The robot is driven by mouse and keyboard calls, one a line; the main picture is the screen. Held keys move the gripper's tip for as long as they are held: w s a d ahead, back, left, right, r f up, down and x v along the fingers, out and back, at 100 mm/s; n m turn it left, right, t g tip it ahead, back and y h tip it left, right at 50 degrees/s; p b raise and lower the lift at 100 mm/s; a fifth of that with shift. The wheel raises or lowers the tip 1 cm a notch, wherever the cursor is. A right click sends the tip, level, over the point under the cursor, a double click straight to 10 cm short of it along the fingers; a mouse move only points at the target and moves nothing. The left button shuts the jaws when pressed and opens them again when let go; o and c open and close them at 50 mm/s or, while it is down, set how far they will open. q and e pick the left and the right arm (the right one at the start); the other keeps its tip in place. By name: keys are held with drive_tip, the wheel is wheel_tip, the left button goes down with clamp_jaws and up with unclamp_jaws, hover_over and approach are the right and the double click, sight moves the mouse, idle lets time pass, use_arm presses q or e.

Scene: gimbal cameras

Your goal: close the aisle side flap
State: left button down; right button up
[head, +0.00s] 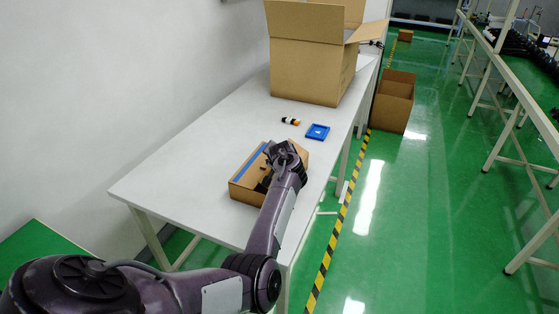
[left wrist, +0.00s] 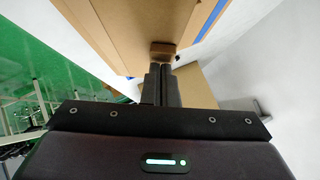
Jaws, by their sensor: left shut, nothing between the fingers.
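A small cardboard box (head: 243,190) lies on the white table, with a strip of blue (head: 249,163) along its top. My left gripper (head: 277,163) is over the box's top and hides much of it, so I cannot tell how its aisle-side flap lies. In the left wrist view the shut, empty fingers (left wrist: 161,72) point at a brown cardboard panel (left wrist: 130,30). A small brown piece (left wrist: 163,49) shows just beyond the fingertips; I cannot tell whether they touch. My right gripper is not in view.
A large cardboard box (head: 308,72) with raised flaps stands farther back on the table (head: 190,145). A blue tray (head: 318,132) and a small orange-and-black item (head: 290,121) lie between. Another box (head: 394,103) stands on the aisle floor. The table's left part is clear.

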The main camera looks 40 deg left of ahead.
use_arm(q)
drive_tip(key=shift+a+f+n+h, duration=0.4)
drive_tip(key=shift+a+f+h, duration=0.15)
drive_tip(key=shift+a+h, duration=0.05)
drive_tip(key=shift+a+f+h+b, duration=0.2)
drive_tip(key=shift+f+h+b, duration=0.1)
drive_tip(key=shift+h+b, duration=0.1)
drive_tip(key=shift+s+a+f+n+h, duration=0.2)
drive_tip(key=shift+a+f+n+h, duration=0.15)
drive_tip(key=shift+n+h, duration=0.15)
drive_tip(key=shift+a+f+b, duration=0.25)
drive_tip(key=shift+f+b, duration=0.2)
drive_tip(key=shift+b, duration=0.1)
drive_tip(key=shift+f+t, duration=0.1)
drive_tip(key=shift+t, duration=0.2)
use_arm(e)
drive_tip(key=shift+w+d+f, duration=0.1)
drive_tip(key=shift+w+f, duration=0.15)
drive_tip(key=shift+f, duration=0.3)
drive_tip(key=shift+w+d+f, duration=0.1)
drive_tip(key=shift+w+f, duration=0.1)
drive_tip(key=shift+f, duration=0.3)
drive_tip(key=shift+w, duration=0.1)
use_arm(q)
drive_tip(key=shift+s, duration=0.1)
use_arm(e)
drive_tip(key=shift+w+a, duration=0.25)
